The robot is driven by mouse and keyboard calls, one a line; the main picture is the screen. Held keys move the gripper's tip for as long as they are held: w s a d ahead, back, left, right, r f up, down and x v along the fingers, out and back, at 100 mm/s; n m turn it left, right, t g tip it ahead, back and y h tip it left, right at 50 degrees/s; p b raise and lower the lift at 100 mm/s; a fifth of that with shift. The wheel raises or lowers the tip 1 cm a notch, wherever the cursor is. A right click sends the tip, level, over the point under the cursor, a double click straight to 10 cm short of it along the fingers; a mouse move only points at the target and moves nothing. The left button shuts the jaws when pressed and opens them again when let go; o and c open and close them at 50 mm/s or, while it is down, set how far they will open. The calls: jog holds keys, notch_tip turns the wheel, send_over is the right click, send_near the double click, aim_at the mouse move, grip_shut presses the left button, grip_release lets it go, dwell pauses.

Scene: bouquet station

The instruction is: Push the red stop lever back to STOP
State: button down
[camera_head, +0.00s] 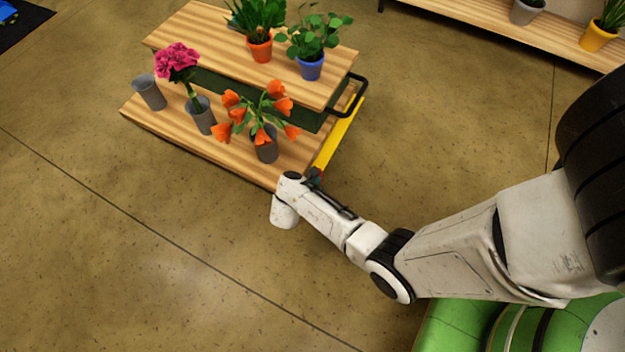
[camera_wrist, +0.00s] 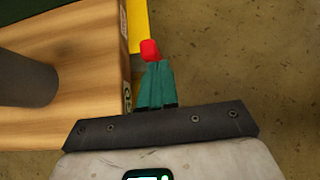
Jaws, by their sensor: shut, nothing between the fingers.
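The red stop lever (camera_wrist: 150,50) shows in the wrist view as a small red knob beside the end of the wooden cart's lower shelf. My gripper (camera_wrist: 158,76) has teal fingers that are shut and empty. Their tips lie right at the knob, just below it in the picture; I cannot tell whether they touch it. In the head view my gripper (camera_head: 315,178) is at the cart's near right corner, with the lever mostly hidden. A green round mark (camera_wrist: 127,101) and a reddish label (camera_wrist: 123,22) sit on the shelf's end face, too small to read.
The wooden cart (camera_head: 160,122) carries orange flowers (camera_head: 276,105), pink flowers (camera_head: 178,60), grey vases and potted plants (camera_head: 311,66). A yellow strip (camera_head: 338,138) and a black handle (camera_head: 350,112) run along its right end. Floor right of the cart is clear.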

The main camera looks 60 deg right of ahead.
jog(key=shift+y, duration=0.8)
jog(key=d+p, duration=0.1)
jog(key=d+r+p, duration=0.1)
jog(key=d+p, duration=0.1)
jog(key=d+r+p, duration=0.1)
jog(key=p, duration=0.1)
jog(key=shift+w+d, duration=0.15)
jog(key=shift+d, duration=0.1)
jog(key=shift+d+f, duration=0.1)
jog(key=shift+d, duration=1.5)
jog(key=shift+w+d, duration=0.1)
